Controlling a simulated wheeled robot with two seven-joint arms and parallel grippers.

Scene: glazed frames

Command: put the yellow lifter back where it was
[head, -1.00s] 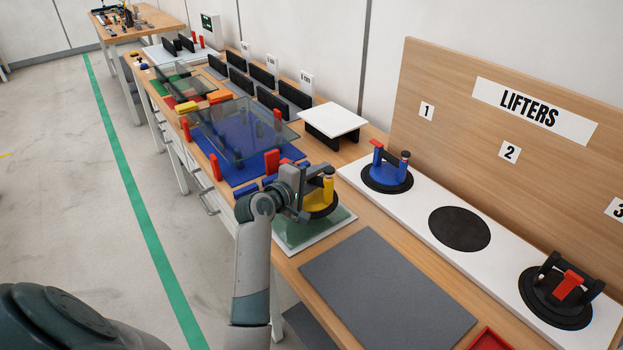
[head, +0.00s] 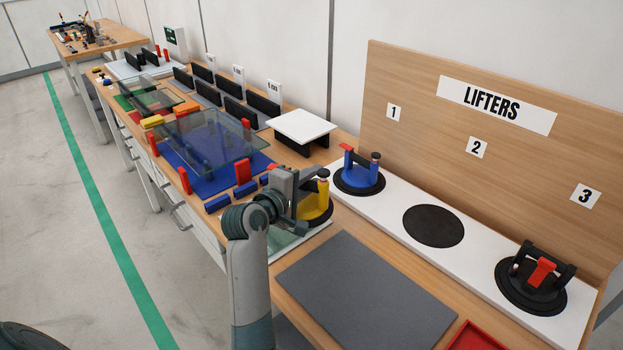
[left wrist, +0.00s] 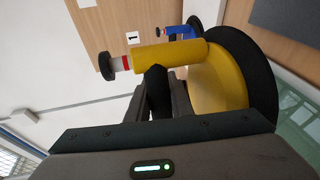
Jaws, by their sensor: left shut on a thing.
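The yellow lifter (head: 320,200) has a yellow handle and a black suction disc. My left gripper (head: 303,193) is shut on it above or at the green glass pane (head: 292,243); I cannot tell whether the disc touches the glass. In the left wrist view, the fingers close on the black post beside the yellow handle (left wrist: 165,56), with the disc edge (left wrist: 262,75) at right. The white lifter board (head: 398,243) holds the blue lifter (head: 362,178) below label 1, an empty black round pad (head: 433,226) below label 2, and a black-and-red lifter (head: 532,282) below label 3. My right gripper is out of view.
A grey mat (head: 365,290) lies clear in front of the board. A red tray (head: 472,338) is at the bottom edge. A raised glass sheet (head: 215,135) over a blue mat, with red and blue blocks, and a white-topped stand (head: 303,125) are behind the gripper.

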